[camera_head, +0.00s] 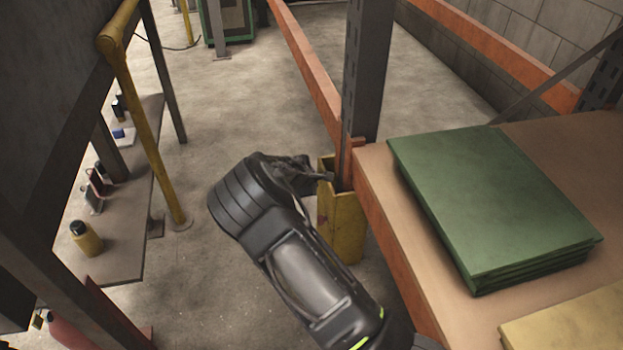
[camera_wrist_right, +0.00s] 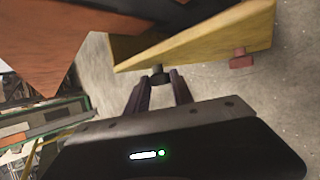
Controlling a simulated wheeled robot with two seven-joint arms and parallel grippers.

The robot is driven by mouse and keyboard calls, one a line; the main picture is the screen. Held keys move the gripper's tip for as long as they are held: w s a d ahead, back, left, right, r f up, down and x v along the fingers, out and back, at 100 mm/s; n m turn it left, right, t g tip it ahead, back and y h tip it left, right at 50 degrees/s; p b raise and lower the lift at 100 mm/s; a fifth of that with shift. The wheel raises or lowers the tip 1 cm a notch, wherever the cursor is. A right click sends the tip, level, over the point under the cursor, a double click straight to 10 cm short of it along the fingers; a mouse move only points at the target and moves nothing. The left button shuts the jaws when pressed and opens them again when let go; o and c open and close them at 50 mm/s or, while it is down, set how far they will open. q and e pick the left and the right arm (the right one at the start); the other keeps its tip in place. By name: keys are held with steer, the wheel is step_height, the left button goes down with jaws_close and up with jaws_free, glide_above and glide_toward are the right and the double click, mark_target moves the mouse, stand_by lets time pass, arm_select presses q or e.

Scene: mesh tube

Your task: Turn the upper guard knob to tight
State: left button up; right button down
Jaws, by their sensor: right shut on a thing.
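The yellow guard (camera_head: 340,225) stands around the foot of a grey rack post, and its yellow face also shows in the right wrist view (camera_wrist_right: 205,42). My right gripper (camera_head: 318,177) reaches the guard near its top edge. In the right wrist view my right gripper (camera_wrist_right: 159,88) is shut on a small dark knob (camera_wrist_right: 158,72) at the guard's edge, which looks like the upper guard knob. A red knob (camera_wrist_right: 241,60) sticks out farther along the guard, apart from the fingers. The knob's turn angle cannot be read. My left gripper is not in view.
An orange-edged shelf (camera_head: 375,180) with a stack of green sheets (camera_head: 490,195) is close on the right. The grey post (camera_head: 366,70) rises behind the guard. A yellow rail (camera_head: 145,130) and a low bench (camera_head: 125,240) stand left. Floor between is clear.

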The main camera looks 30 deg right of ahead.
steer(key=shift+d, duration=0.1)
steer(key=c, duration=1.1)
jaws_free()
steer(key=p+v, duration=0.3)
steer(key=v, duration=0.5)
steer(key=shift+f, duration=0.1)
